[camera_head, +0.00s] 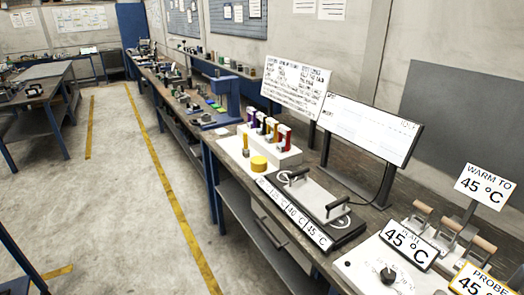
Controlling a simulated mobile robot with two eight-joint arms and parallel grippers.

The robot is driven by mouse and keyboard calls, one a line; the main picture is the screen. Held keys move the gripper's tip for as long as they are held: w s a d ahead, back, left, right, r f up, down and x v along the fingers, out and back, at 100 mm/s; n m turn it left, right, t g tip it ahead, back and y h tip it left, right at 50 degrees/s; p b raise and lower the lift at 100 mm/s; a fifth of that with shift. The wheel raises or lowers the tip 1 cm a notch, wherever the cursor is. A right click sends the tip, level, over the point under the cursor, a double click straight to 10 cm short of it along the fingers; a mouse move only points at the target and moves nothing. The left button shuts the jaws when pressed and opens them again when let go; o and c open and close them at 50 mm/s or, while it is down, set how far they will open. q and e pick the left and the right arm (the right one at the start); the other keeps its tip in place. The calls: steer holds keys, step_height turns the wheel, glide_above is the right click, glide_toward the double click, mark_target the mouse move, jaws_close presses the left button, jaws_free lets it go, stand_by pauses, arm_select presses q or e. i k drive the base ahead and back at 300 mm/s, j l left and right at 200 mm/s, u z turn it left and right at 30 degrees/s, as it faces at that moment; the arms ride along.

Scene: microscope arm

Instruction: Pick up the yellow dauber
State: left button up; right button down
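A white stepped rack (290,158) stands on the bench and holds a row of small upright daubers in several colours, with a red one (284,138) at the near end. A slim yellow upright piece (246,146) and a short, wide yellow cylinder (259,164) are at the front of the rack. Neither of my grippers is in view.
A hot plate with a handled lid (313,197) lies nearer along the bench, then a white control unit (385,270) with temperature signs. A blue microscope-like stand (228,98) is beyond the rack. Two white boards (296,82) stand behind. The floor (105,210) left of the bench is clear.

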mark_target(245, 150)
steer(key=z, duration=0.5)
steer(key=i+j+z, duration=0.1)
steer(key=z, duration=0.35)
steer(key=j+z, duration=0.2)
steer(key=z, duration=0.3)
steer(key=i+j+z, duration=0.1)
steer(key=j+z, duration=0.9)
steer(key=j, duration=0.2)
steer(key=k+j+z, duration=0.15)
steer(key=j, duration=0.2)
steer(key=j+z, duration=0.15)
steer(key=j, duration=0.25)
steer(key=k+j, duration=0.1)
steer(key=j, duration=0.25)
steer(key=k+j+z, duration=0.15)
steer(key=j, duration=0.2)
steer(key=k+j, duration=0.15)
steer(key=j, duration=0.15)
steer(key=i+z, duration=0.05)
